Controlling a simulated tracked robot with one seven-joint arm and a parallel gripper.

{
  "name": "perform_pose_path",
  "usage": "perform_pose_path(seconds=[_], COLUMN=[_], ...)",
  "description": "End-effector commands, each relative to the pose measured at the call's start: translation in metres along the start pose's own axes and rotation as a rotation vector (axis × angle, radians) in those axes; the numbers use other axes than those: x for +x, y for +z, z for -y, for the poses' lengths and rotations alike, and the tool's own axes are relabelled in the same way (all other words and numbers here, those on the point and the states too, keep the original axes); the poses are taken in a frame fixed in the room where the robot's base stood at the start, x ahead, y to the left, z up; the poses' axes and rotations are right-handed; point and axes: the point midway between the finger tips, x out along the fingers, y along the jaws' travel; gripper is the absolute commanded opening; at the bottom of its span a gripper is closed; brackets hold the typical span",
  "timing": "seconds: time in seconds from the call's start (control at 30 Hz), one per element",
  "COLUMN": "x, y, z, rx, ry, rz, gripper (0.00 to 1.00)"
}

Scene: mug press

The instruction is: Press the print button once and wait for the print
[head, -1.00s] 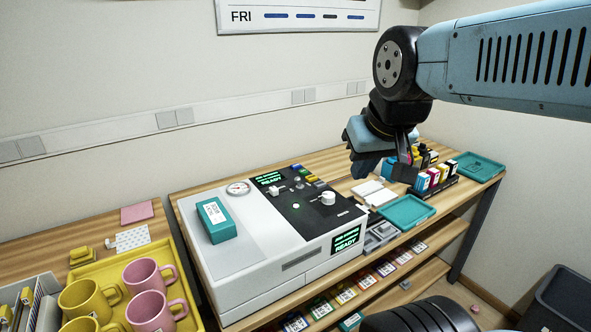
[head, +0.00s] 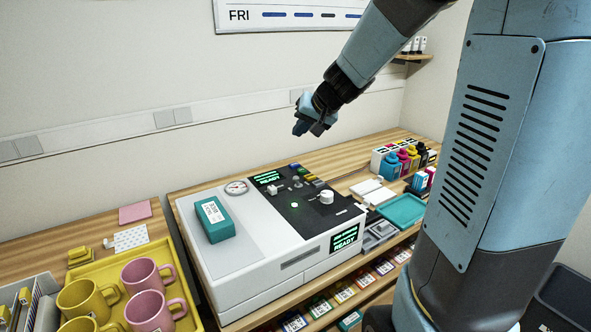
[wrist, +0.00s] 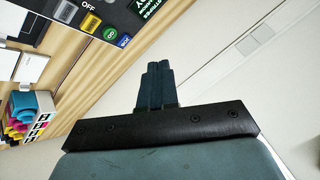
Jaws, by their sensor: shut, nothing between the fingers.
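The white printing machine (head: 225,275) stands on the wooden bench with a dark control panel (head: 312,212). A small lit green-white button (head: 294,205) sits on the panel. A row of coloured keys (head: 308,174) lies at its back edge, and these also show in the wrist view (wrist: 110,32). No print label is readable. My gripper (head: 302,128) is shut and empty, in the air above and behind the panel, touching nothing. It also shows in the wrist view (wrist: 158,72).
A teal box (head: 213,218) lies on the machine's left top, near a round gauge (head: 237,187). White knobs (head: 327,197) stick up from the panel. Ink bottles (head: 390,165) and a teal tray (head: 402,210) are at the right. Mugs fill a yellow tray (head: 95,262) at left.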

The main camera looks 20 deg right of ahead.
Motion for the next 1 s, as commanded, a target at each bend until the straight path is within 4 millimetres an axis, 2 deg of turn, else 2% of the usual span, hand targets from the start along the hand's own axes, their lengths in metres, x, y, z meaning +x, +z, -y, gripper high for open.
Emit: perform_pose_path(seconds=[0.03,0.1,0.33,0.77,1.0], x=[0.015,0.031,0.064,0.070,0.078], y=[-0.010,-0.021,-0.044,-0.048,-0.042], z=[-0.009,-0.019,-0.043,-0.049,-0.053], rx=[0.029,0.061,0.130,0.144,0.144], ry=[0.000,0.001,0.011,0.015,0.014], rz=[-0.010,-0.028,-0.066,-0.075,-0.073], gripper=[0.00,0.00,0.00,0.00,0.00])
